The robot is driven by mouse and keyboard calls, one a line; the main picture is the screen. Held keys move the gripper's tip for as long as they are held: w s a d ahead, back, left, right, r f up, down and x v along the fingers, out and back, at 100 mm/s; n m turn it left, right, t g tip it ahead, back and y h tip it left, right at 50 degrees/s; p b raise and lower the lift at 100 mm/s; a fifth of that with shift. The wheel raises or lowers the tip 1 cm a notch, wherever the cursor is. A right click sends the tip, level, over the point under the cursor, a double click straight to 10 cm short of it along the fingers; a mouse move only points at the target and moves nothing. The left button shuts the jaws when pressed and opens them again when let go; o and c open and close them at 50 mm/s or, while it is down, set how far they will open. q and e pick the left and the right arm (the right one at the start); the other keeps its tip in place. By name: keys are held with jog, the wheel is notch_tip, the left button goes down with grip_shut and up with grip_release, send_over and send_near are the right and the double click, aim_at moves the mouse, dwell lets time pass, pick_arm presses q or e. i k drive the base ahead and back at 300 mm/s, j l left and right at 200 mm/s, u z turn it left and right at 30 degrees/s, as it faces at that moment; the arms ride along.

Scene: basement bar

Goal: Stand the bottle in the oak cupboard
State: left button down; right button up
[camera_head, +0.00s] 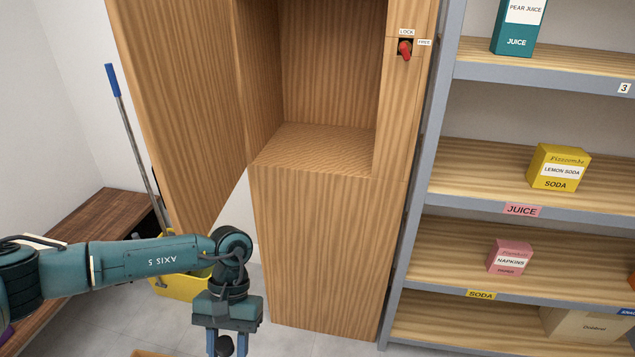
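The oak cupboard (320,240) stands upright in the middle. Its door (180,100) is swung open to the left, and the visible part of its upper compartment, with a bare floor (315,148), is empty. A red latch knob (405,51) with small LOCK and FREE labels is on the right front post. My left gripper (226,343) points down, low in front of the cupboard. A dark rounded thing shows between its fingers; the fingertips are cut off by the lower edge, so its hold is unclear. I cannot make out a bottle. My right gripper is out of view.
A grey-framed shelf rack (440,140) stands right of the cupboard, holding a teal juice carton (518,27), a yellow soda box (558,168) and a pink napkins box (510,257). A yellow mop bucket (183,287) and wooden bench (95,220) are at left.

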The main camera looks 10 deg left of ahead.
aim_at(327, 149)
jog(key=i+l+u, duration=0.15)
jog(key=i+l, duration=0.15)
jog(key=i+l+u, duration=0.15)
jog(key=i+l, duration=0.15)
jog(key=l, duration=0.2)
jog(key=i+l+u, duration=0.15)
jog(key=l, duration=0.3)
jog(key=i+j, duration=0.05)
jog(key=i, duration=0.05)
